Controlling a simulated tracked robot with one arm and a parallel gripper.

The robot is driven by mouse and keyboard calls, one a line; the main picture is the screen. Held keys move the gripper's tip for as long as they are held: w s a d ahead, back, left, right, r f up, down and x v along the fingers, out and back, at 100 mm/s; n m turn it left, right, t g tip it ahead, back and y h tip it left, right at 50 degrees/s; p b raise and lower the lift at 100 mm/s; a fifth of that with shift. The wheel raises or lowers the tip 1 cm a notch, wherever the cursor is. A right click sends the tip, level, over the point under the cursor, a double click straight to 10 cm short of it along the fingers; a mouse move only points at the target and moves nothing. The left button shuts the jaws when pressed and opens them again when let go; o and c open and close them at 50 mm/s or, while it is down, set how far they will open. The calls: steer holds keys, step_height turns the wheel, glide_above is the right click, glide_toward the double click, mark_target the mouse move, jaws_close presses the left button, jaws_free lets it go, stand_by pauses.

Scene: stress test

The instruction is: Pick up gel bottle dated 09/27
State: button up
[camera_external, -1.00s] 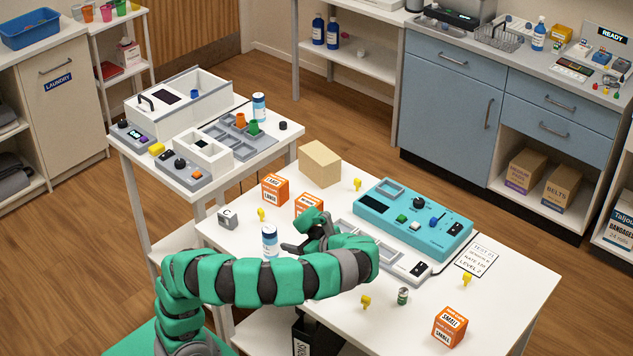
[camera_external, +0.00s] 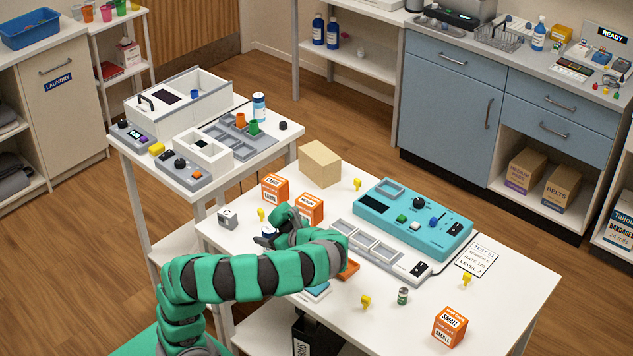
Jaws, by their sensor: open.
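A small white and blue bottle (camera_external: 270,229) stands on the white table's left part, mostly hidden by my gripper. My gripper (camera_external: 272,238) is open, with its fingers right at this bottle. I cannot tell whether they touch it. A similar white and blue bottle (camera_external: 259,107) stands upright on the cart at the left, away from my gripper. The dates on both bottles are too small to read.
Orange boxes (camera_external: 275,187) and (camera_external: 310,208) stand close behind my gripper. A grey cube (camera_external: 228,219) and a yellow piece (camera_external: 261,214) lie left of it. A teal device (camera_external: 414,220) and a grey tray strip (camera_external: 380,250) are to the right.

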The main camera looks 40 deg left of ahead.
steer(key=shift+x, duration=1.5)
steer(key=shift+r, duration=0.1)
steer(key=shift+c, duration=0.3)
steer(key=c, duration=1)
steer(key=shift+c, duration=0.2)
